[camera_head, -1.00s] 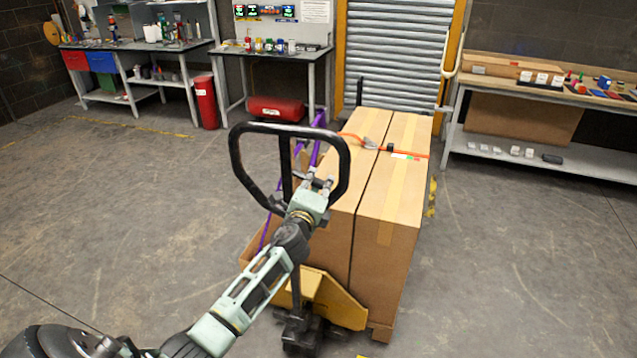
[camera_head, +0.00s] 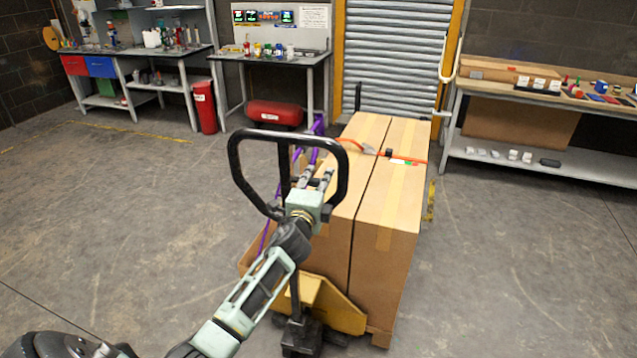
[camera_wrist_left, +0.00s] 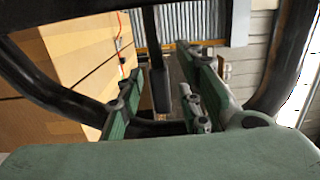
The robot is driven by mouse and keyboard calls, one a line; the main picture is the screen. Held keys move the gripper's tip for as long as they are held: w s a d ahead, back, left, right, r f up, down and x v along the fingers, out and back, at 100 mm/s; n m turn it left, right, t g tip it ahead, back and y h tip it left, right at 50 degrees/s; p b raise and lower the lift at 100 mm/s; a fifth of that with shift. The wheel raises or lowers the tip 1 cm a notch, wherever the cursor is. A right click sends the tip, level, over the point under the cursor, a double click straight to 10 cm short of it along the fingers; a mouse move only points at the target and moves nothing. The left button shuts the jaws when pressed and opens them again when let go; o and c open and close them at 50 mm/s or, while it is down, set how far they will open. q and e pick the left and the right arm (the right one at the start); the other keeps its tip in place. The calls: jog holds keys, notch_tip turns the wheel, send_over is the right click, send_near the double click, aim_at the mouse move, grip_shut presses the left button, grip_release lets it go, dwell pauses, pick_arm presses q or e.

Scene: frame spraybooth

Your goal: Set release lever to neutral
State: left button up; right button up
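The pallet truck's black loop handle (camera_head: 342,165) stands upright in the middle of the head view. A dark lever (camera_wrist_left: 160,75) hangs inside the loop and shows between my fingers in the left wrist view. My left gripper (camera_head: 318,180) is at the lower right of the loop in the head view. Its green fingers (camera_wrist_left: 160,62) are spread, with gaps visible on both sides of the lever. Whether the lever's tip lies within the fingers' depth or beyond it is hard to tell. My right gripper is not in view.
Strapped tall cardboard boxes (camera_head: 385,215) stand on the yellow pallet truck (camera_head: 335,308) just behind the handle. Workbenches (camera_head: 270,56) line the back wall, with a shelf bench (camera_head: 560,165) at the right. Floor at left and right is clear.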

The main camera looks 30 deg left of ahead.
pick_arm(q)
jog(key=shift+s, duration=0.1)
jog(key=shift+s+d, duration=0.1)
jog(key=shift+s, duration=0.15)
jog(key=v, duration=1.1)
jog(key=shift+s, duration=0.15)
jog(key=shift+d, duration=0.1)
